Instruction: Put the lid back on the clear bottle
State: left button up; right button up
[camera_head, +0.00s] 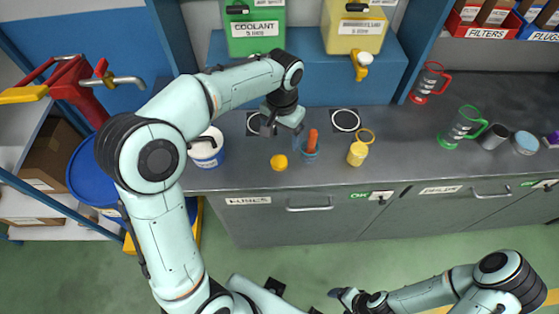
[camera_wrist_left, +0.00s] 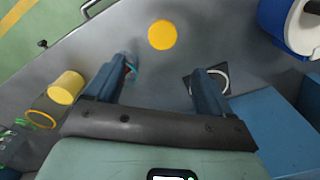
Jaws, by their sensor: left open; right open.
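A small clear, bluish container (camera_head: 310,150) with an orange piece at its top stands on the grey counter; I cannot tell for sure that it is the clear bottle. In the left wrist view it is mostly hidden behind a finger. A round yellow disc (camera_head: 279,162), which looks like a lid, lies to its left, nearer the counter's front; it also shows in the left wrist view (camera_wrist_left: 162,35). My left gripper (camera_head: 283,128) is open and empty above the counter, behind the disc; its fingers (camera_wrist_left: 166,75) are apart. My right gripper (camera_head: 338,294) is low over the floor, away from the counter.
A yellow jug (camera_head: 358,152) stands right of the clear container. A white and blue tub (camera_head: 206,150) stands at the left. Red (camera_head: 425,84) and green (camera_head: 462,127) handled vessels are farther right. Coolant (camera_head: 256,28) and yellow (camera_head: 353,30) canisters stand behind on a blue shelf.

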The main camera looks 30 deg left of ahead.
pick_arm(q)
send_over(279, 161)
jog(key=f, duration=0.4)
jog(key=shift+w+d+f, duration=0.2)
jog(key=shift+f, duration=0.2)
jog(key=shift+w+f, duration=0.1)
jog(key=shift+f, duration=0.3)
pick_arm(e)
jog(key=shift+s+f, duration=0.35)
jog(key=shift+f, duration=0.1)
pick_arm(q)
jog(key=f, duration=0.4)
jog(key=shift+s+a+b, duration=0.15)
jog(key=shift+s+b, duration=0.15)
jog(key=shift+f, duration=0.6)
pick_arm(e)
jog(key=shift+s+f, duration=0.1)
jog(key=shift+s, duration=0.05)
pick_arm(q)
jog(key=c, duration=1.2)
